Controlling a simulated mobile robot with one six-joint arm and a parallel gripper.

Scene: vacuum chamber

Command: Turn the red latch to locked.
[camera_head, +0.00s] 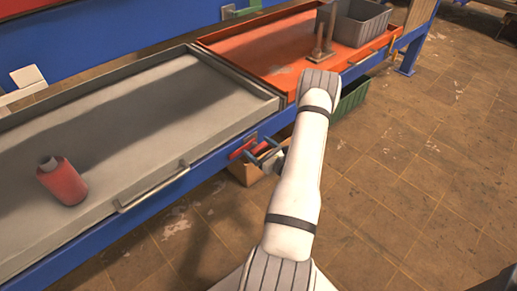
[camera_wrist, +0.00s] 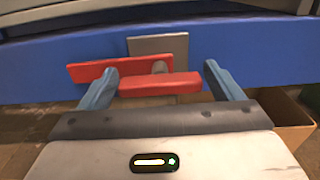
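The red latch (camera_wrist: 160,85) is on the blue beam in the wrist view. Its red bar lies nearly level in front of a grey pivot, with a second red piece (camera_wrist: 88,70) behind it to the left and a grey plate (camera_wrist: 160,44) behind. My gripper (camera_wrist: 161,72) is open, with one blue-grey finger at each end of the bar. The left finger overlaps the bar's left end in the picture; I cannot tell whether it touches. In the head view my gripper (camera_head: 268,155) is at the beam, beside the red latch (camera_head: 242,147), which is partly hidden.
An orange tray (camera_head: 250,52) holds a grey bin (camera_head: 362,20). A cardboard box (camera_head: 243,174) and a green crate (camera_head: 350,97) are below. The floor at right is open.

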